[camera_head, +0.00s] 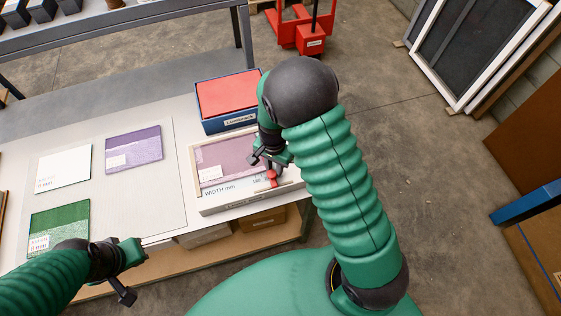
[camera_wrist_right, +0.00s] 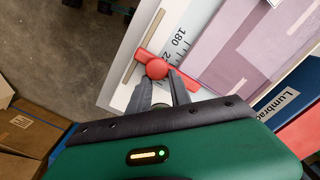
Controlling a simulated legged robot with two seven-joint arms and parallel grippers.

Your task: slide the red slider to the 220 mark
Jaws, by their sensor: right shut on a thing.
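The red slider (camera_head: 271,178) sits on the front rail of a wooden frame with a scale marked "WIDTH mm" (camera_head: 219,191). In the right wrist view the slider shows as a red bar with a round knob (camera_wrist_right: 157,68). My right gripper (camera_head: 269,167) is shut on the knob, its fingers (camera_wrist_right: 161,86) on either side. Beside the slider the scale reads 180 (camera_wrist_right: 181,37), then a number starting with 2 whose rest is hidden. The 220 mark cannot be made out. My left gripper (camera_head: 132,270) is open and empty by the table's front edge.
The frame (camera_head: 250,201) holds a purple print. A blue box with a red top (camera_head: 228,97) stands behind it. White (camera_head: 63,169), purple (camera_head: 133,148) and green (camera_head: 59,227) sheets lie at left. My right arm covers the frame's right end.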

